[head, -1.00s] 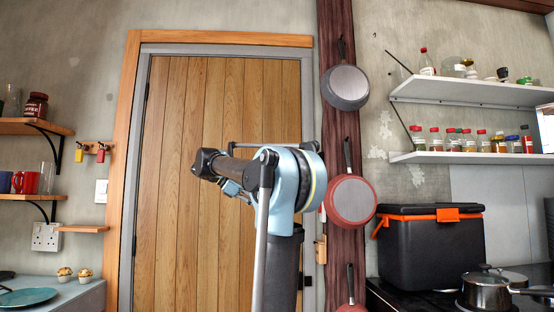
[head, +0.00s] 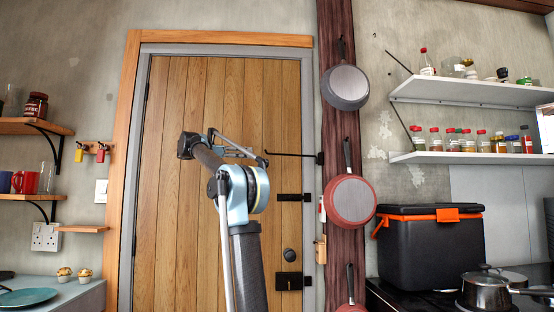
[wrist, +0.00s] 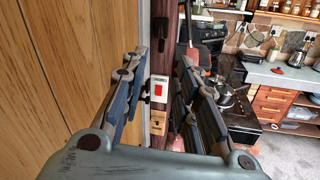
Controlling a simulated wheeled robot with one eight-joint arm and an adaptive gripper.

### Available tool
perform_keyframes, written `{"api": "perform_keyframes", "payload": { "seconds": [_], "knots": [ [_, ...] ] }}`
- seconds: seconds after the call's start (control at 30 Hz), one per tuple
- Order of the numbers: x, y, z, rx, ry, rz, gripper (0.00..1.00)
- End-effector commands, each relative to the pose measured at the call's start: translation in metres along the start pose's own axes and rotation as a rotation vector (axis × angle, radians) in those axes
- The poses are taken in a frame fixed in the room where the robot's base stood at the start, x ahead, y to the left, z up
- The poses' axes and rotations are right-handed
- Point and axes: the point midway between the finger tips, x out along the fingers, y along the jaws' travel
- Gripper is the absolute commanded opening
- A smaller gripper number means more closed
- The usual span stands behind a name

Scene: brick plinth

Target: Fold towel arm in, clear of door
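The towel arm (head: 290,154) is a thin black bar on a bracket on the dark post. In the head view it sticks out leftward across the closed plank door (head: 170,190). Its left end meets the outline of my arm, so I cannot tell whether they touch. In the wrist view my gripper (wrist: 163,68) is open, with its fingers well apart and nothing seen held between them. The door (wrist: 55,60) lies to its left and the dark post ahead. I cannot make out the towel arm clearly there.
Pans (head: 349,200) hang on the dark post (head: 338,120) right of the door. A black knob (head: 288,255) and latches sit on the door's right side. A white-and-red switch (wrist: 158,89) is ahead in the wrist view. A black cooler box (head: 430,250) stands at right.

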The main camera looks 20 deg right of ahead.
Motion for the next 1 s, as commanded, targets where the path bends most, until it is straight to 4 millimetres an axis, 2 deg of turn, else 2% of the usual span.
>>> {"api": "perform_keyframes", "payload": {
  "seconds": [0.1, 0.7, 1.0],
  "knots": [
    [0.022, -0.001, 0.0, 0.0, 0.0, -0.003, 0.28],
    [0.125, -0.001, 0.0, 0.001, 0.001, -0.002, 0.28],
    [0.149, -0.001, -0.001, 0.001, 0.002, 0.0, 0.28]
  ]
}}
